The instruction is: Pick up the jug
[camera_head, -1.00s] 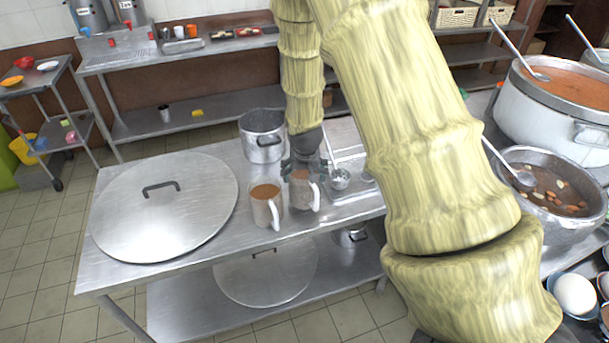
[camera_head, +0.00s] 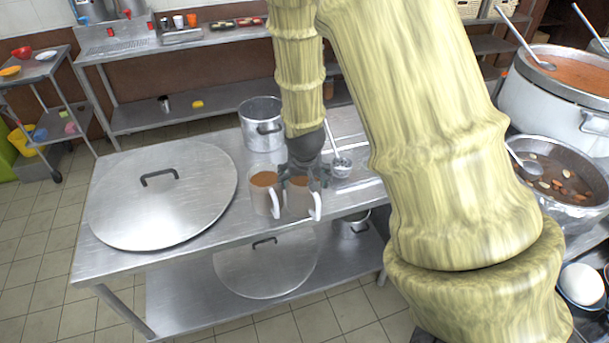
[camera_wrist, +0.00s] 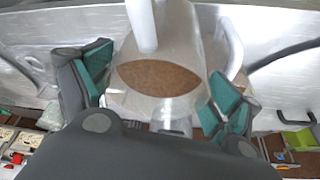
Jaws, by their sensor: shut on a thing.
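Two clear jugs of brown contents are side by side at the steel table's front edge. My gripper (camera_head: 301,180) is at the right jug (camera_head: 297,204) and shut on it, with its white handle facing the front right. The wrist view shows this jug (camera_wrist: 158,104) between the green-padded fingers (camera_wrist: 158,88), its brown surface visible. The left jug (camera_head: 262,200) stands on the table, very close on the left; its handle (camera_wrist: 232,50) appears in the wrist view. I cannot tell whether the held jug's base touches the table.
A large round lid (camera_head: 160,215) covers the table's left side. A steel pot (camera_head: 262,135) stands behind the jugs, and a small cup (camera_head: 341,168) with a ladle is to the right. Big pots of soup (camera_head: 565,95) and stew (camera_head: 562,185) are at far right.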

